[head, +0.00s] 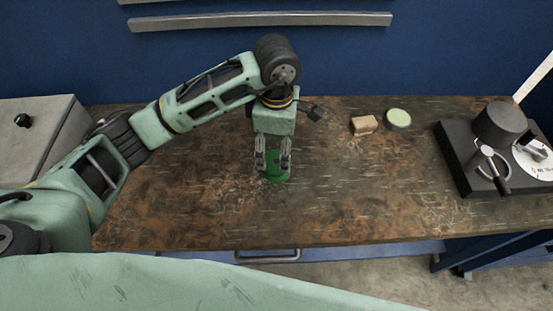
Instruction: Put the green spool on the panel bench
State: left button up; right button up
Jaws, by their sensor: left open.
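The green spool (274,178) rests on the brown, worn bench top (340,205), a little left of its middle. My left arm comes in from the left, and my left gripper (273,166) points down over the spool. Its two fingers are apart, one on each side of the spool's upper part, and they partly hide it. I cannot tell whether the fingers touch the spool. My right gripper is not in view.
A small tan block (364,125) and a round pale-green tin (398,118) lie toward the back. A dark device with a knob and dial (500,150) stands at the right. A grey box (38,137) stands at the left. The front right of the bench is clear.

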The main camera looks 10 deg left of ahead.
aim_at(276, 160)
pick_arm(q)
notch_tip(276, 160, up, 5)
jog(key=shift+r+b, duration=0.1)
jog(key=shift+b, duration=0.35)
